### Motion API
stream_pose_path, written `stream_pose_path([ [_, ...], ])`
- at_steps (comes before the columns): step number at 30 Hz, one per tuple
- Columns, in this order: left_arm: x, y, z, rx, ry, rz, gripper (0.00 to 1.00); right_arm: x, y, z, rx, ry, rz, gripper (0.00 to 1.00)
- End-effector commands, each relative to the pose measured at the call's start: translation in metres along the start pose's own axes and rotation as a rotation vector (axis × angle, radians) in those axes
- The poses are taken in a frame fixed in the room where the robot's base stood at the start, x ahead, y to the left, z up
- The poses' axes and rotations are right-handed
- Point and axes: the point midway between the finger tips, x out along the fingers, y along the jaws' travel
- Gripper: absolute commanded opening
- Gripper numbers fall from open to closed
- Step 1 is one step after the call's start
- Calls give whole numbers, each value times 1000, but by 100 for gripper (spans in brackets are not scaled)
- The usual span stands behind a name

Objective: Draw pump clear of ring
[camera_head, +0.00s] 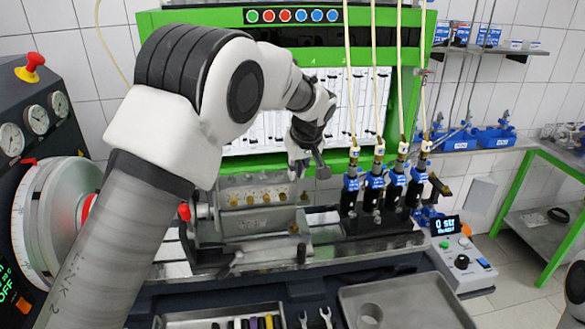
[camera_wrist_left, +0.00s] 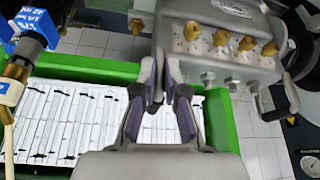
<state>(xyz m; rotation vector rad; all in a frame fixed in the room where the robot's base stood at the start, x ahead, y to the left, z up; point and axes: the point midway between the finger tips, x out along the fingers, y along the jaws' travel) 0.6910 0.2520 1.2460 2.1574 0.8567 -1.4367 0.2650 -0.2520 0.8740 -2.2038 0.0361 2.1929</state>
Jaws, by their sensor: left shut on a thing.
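The pump (camera_head: 258,196) is a grey metal block with a row of brass fittings, sitting on the testbench bed. It also shows in the left wrist view (camera_wrist_left: 222,58), at top right. My left gripper (camera_head: 308,165) reaches down at the pump's right end. In the left wrist view my gripper (camera_wrist_left: 165,85) has its fingers close together at the pump's near edge, shut on it; the exact contact is hard to see. The dark round coupling part (camera_head: 190,238) at the pump's left end may be the ring; my arm partly hides it. My right gripper does not show.
Several blue injectors (camera_head: 373,188) with hoses stand right of the pump. A control box (camera_head: 462,262) is at the right. A grey tray (camera_head: 440,300) and wrenches (camera_head: 326,317) lie in front. The dial drum (camera_head: 45,215) stands left. The green frame (camera_head: 425,80) rises behind.

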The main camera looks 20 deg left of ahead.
Motion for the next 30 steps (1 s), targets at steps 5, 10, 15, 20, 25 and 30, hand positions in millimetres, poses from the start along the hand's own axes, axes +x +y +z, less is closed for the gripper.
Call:
stream_pose_path([
  [5,5,0,4,0,-7,-3,0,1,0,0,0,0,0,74],
  [10,4,0,3,0,-5,-2,40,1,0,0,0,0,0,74],
  [15,2,0,1,0,-3,-1,40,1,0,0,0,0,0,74],
  [20,-9,0,0,0,0,0,40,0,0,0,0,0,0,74],
  [25,-45,2,0,0,1,0,40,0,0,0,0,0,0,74],
  [30,-87,5,0,1,-2,-1,40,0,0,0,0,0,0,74],
])
